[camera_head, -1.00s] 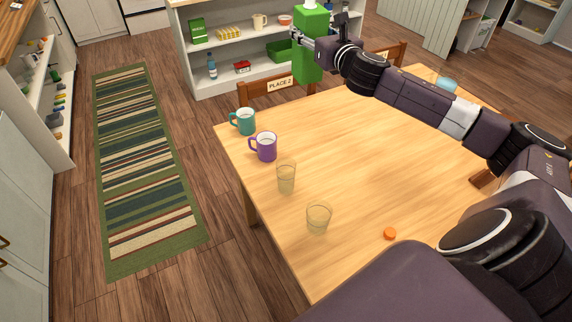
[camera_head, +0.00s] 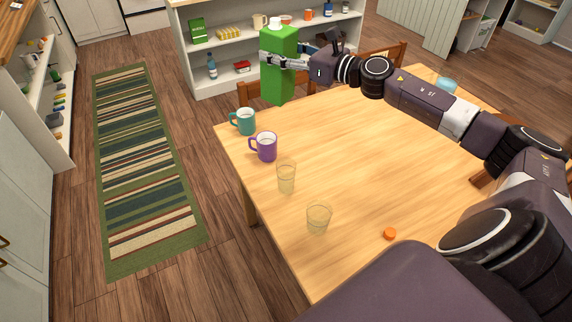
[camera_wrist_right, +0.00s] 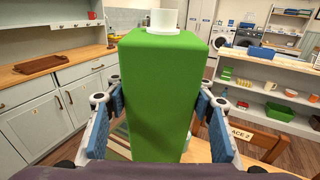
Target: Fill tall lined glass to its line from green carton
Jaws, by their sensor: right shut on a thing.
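My right gripper (camera_head: 284,62) is shut on the green carton (camera_head: 278,84) and holds it upright in the air over the far edge of the table. The carton has a white top, and its green face (camera_wrist_right: 165,85) fills the middle of the right wrist view between the blue finger pads. The tall glass (camera_head: 286,178) stands on the table, in front of the purple mug; I cannot make out its line. A shorter, wider glass (camera_head: 318,218) stands nearer to me. Both glasses look empty. My left gripper is not in view.
A teal mug (camera_head: 243,121) and a purple mug (camera_head: 264,147) stand along the left edge of the table (camera_head: 370,160). An orange cap (camera_head: 390,234) lies near the front. A bluish bowl (camera_head: 446,85) is at the far right. The table's middle is clear.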

